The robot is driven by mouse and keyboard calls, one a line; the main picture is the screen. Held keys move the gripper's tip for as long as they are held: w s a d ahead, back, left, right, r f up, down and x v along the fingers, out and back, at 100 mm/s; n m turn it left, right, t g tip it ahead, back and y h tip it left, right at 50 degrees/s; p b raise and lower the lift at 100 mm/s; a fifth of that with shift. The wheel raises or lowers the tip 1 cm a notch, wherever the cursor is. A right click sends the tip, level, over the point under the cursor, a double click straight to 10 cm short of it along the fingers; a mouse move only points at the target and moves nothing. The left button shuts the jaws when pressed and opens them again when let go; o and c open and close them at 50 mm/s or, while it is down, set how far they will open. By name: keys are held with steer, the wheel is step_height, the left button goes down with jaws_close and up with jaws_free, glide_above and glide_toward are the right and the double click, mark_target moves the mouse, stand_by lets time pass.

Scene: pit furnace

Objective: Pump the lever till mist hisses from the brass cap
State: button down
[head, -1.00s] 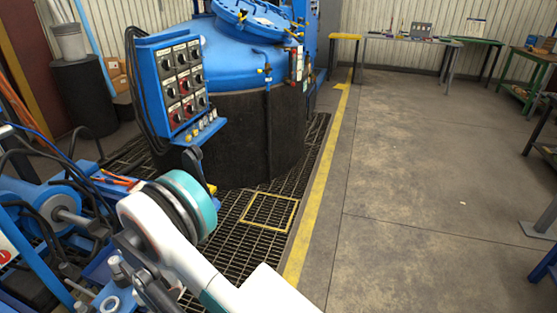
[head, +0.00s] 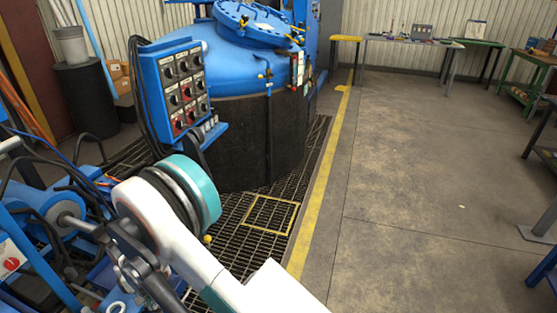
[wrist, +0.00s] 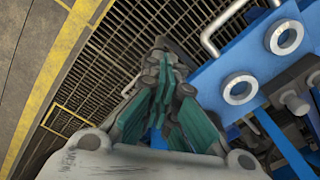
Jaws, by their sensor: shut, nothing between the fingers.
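My gripper (wrist: 163,52) is shut and empty in the wrist view, its teal-sided fingers over the floor grating beside a blue machine (wrist: 205,82). In the head view my arm covers part of the same machine (head: 30,225) at the lower left. A bent silver bar (wrist: 210,35) stands out from the machine near my fingertips; I cannot tell whether it is the lever. I cannot pick out the brass cap, and no mist shows.
A blue control panel (head: 176,90) with several knobs stands beyond my arm, before the blue-lidded furnace (head: 240,115). Dark grating (head: 240,262) lies around it, edged by a yellow floor line (head: 318,210).

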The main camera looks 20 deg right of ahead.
steer(key=shift+r, duration=0.1)
step_height(320, 180, down, 11)
steer(key=s+d+b, duration=0.1)
steer(key=d+b, duration=0.1)
steer(key=b, duration=0.2)
steer(key=shift+s+r, duration=0.15)
steer(key=shift+s, duration=0.2)
steer(key=r+p, duration=0.1)
steer(key=r, duration=0.2)
steer(key=w+a+r+p, duration=0.1)
steer(key=r, duration=0.3)
steer(key=a+r+p, duration=0.1)
steer(key=r+p, duration=0.1)
steer(key=r, duration=0.1)
steer(key=shift+w+r, duration=0.3)
steer(key=shift+r, duration=0.2)
